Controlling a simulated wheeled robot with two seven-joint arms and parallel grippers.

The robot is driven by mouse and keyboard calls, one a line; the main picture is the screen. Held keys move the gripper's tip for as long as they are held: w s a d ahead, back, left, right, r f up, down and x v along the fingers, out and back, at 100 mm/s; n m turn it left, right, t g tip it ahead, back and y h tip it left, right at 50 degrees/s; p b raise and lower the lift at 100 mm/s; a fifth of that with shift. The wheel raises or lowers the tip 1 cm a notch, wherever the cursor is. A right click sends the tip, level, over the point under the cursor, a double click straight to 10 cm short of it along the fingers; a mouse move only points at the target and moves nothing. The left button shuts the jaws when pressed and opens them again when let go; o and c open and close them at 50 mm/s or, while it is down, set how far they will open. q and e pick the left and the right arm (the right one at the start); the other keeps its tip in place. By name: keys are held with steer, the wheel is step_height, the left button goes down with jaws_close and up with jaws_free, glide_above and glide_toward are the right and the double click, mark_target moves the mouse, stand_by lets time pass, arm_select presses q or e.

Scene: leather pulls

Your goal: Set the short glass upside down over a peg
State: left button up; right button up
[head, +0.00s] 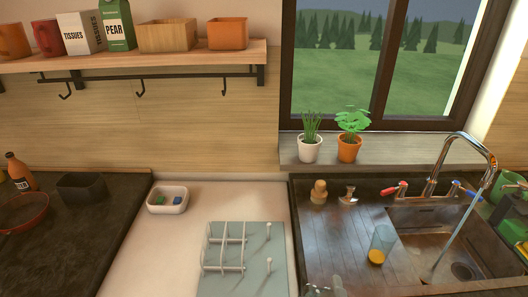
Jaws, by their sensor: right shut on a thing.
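My right gripper (322,291) shows only as small grey and glassy shapes at the bottom edge, left of the sink. It is shut on what looks like the short glass, mostly cut off by the frame, so its tilt cannot be told. The pale blue drying rack (217,284) lies on the white counter to the left. It has white wire dividers (224,246) on its left part and upright pegs on its right part, a back peg (268,231) and a front peg (268,266). Both pegs look bare. My left gripper is not in view.
A white dish (167,200) with small sponges sits behind the rack. Potted plants (349,150) stand on the sill.

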steer(key=shift+s+a+r, duration=0.1)
steer(key=shift+r, duration=0.05)
steer(key=shift+r+n+p, duration=0.15)
steer(key=shift+n+p, duration=0.15)
steer(key=shift+p, duration=0.15)
steer(key=n+p, duration=0.7)
steer(key=n, duration=0.2)
steer(key=shift+r+n, duration=0.15)
steer(key=shift+n, duration=0.25)
steer(key=shift+n+p, duration=0.45)
steer(key=shift+n, duration=0.15)
steer(key=shift+f+n, duration=0.3)
